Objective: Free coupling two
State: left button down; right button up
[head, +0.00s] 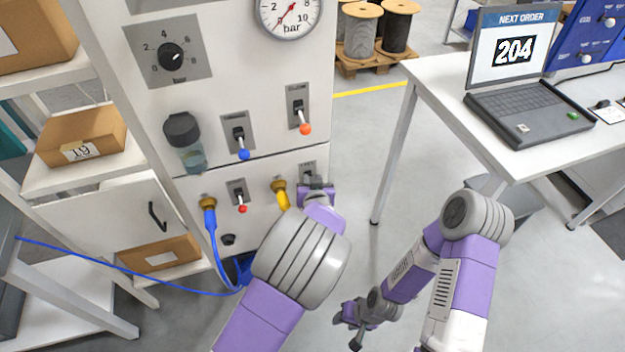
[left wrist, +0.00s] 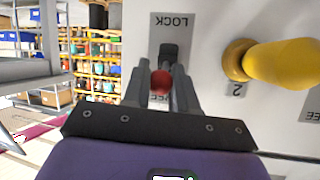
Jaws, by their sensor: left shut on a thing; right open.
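My left gripper (left wrist: 162,88) is shut on this lever. The knob appears at the end away from LOCK, partly covering the other label. In the head view my left gripper (head: 317,186) hides most of the lever. My right gripper (head: 349,329) is open and empty, low above the floor.
Left of the yellow hose are a blue hose (head: 210,222) in another coupling and its red-knobbed lever (head: 241,197). Blue-knobbed (head: 240,141) and orange-knobbed (head: 301,115) levers sit above. A desk (head: 440,85) with a laptop stands right. Open floor lies between.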

pick_arm(q)
jog(key=c, duration=0.9)
grip_release()
jog(key=shift+c, duration=0.2)
jog(key=p+v, duration=0.1)
jog(key=v, duration=0.6)
jog(key=shift+s+p, duration=0.3)
jog(key=shift+r, duration=0.1)
